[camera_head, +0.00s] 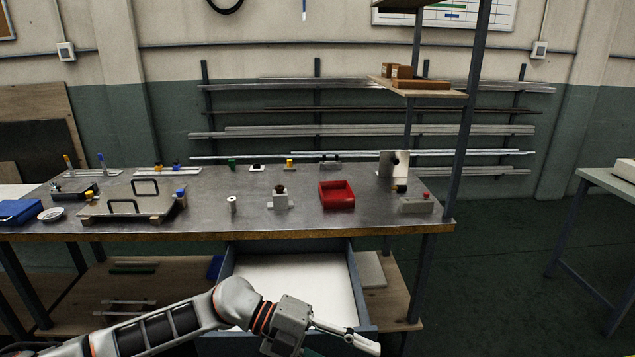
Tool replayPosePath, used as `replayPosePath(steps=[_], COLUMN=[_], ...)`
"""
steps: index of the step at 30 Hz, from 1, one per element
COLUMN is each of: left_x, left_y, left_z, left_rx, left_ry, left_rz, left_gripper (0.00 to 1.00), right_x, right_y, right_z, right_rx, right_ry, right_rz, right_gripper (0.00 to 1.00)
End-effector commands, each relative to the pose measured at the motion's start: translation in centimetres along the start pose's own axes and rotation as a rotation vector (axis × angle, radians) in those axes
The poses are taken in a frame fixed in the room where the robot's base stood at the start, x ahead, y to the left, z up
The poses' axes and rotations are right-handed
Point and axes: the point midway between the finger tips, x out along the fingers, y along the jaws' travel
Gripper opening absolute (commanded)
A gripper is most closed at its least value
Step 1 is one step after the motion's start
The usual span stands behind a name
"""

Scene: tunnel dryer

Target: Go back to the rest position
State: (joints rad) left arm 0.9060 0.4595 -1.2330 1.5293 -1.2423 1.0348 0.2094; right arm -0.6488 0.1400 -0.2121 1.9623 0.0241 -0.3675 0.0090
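My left arm comes in from the left at the bottom of the head view. My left gripper (362,341) points right, low in front of the open drawer (228,270) under the workbench (290,235). The gripper is seen from the side, so I cannot tell whether its fingers are open or shut. I see no object clearly held in it. The drawer has a white bottom and looks empty where it shows; my arm hides part of its front. My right gripper is not in view.
On the bench stand a red bin (337,195), a plate with black handles (128,207), a blue box (18,212) and several small fixtures. A post (471,110) rises at the bench's right end. Another table (610,185) stands far right, with open floor between.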

Motion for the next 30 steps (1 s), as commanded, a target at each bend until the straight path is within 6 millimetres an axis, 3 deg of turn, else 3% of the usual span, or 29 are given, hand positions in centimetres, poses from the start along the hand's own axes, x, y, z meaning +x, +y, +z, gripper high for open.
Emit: replayPosePath(steps=[3, 6, 11, 14, 17, 20, 26, 30], left_x=[2.3, 2.6, 1.1, -0.7, -2.9, -5.3, -9.7, -12.1], left_y=[-2.3, -4.0, -4.9, -3.9, -1.5, 2.2, 13.0, 22.1], left_z=[-1.2, -1.2, 0.0, 1.2, 2.5, 3.4, 3.0, 0.1], left_rx=[-0.074, -0.149, -0.306, -0.427, -0.559, -0.705, -1.024, -1.257], left_ry=[-0.026, -0.079, -0.203, -0.302, -0.415, -0.539, -0.804, -0.993], left_rz=[-0.229, -0.405, -0.657, -0.792, -0.905, -0.995, -1.103, -1.116], left_gripper=[0.38, 0.38, 0.38, 0.38, 0.38, 0.38, 0.38, 0.38], right_x=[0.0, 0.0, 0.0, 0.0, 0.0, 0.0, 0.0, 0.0], right_y=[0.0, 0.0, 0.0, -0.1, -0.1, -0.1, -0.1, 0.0], right_z=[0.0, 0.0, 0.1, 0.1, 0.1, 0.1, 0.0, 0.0], right_rx=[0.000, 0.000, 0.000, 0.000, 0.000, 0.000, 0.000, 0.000], right_ry=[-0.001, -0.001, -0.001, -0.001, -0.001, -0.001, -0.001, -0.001], right_rz=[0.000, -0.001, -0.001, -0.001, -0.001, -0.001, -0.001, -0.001], right_gripper=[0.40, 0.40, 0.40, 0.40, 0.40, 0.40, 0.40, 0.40])
